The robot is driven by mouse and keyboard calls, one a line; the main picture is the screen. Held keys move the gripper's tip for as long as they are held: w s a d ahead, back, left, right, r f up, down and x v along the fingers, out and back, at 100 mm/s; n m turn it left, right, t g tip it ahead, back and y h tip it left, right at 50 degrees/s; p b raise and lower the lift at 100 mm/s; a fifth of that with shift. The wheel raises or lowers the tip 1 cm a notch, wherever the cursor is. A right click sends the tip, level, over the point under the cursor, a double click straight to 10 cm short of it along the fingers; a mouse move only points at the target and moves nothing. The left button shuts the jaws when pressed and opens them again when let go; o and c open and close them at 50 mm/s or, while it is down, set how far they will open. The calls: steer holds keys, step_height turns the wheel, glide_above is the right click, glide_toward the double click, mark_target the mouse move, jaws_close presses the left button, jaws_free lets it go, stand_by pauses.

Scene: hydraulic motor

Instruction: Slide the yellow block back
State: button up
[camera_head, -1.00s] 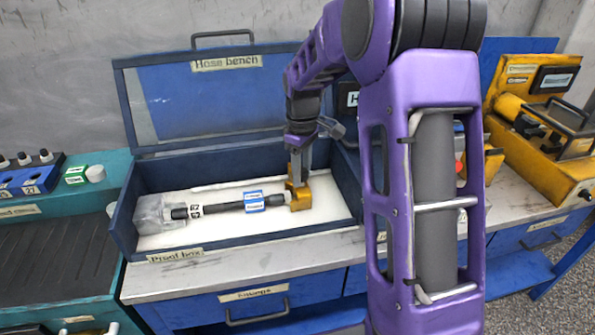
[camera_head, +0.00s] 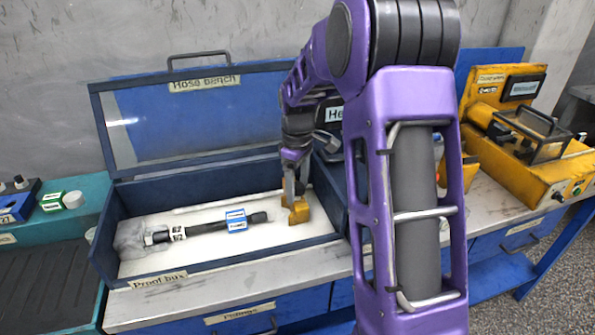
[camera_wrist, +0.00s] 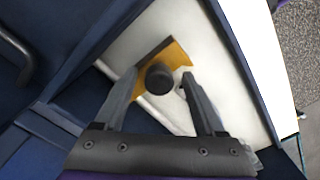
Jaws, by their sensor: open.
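The yellow block (camera_head: 297,210) sits at the right end of the white floor of the blue proof box (camera_head: 230,252). A dark hose (camera_head: 200,226) with a blue-white label lies left of it, with a visible gap between hose end and block. My gripper (camera_head: 292,187) points down over the block. In the wrist view the yellow block (camera_wrist: 178,58) lies beyond my open fingers (camera_wrist: 162,84), which stand on both sides of a round black knob (camera_wrist: 159,79). Whether the fingers touch the block or knob cannot be told.
The box's clear lid (camera_head: 200,115) stands raised behind. A cloudy fitting (camera_head: 131,238) holds the hose's left end. A thin white rod (camera_head: 225,203) lies behind the hose. A yellow machine (camera_head: 530,150) stands at right. The box walls are close around my gripper.

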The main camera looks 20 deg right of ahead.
step_height(320, 180, up, 17)
steer(key=p, duration=0.3)
steer(key=shift+r, duration=0.1)
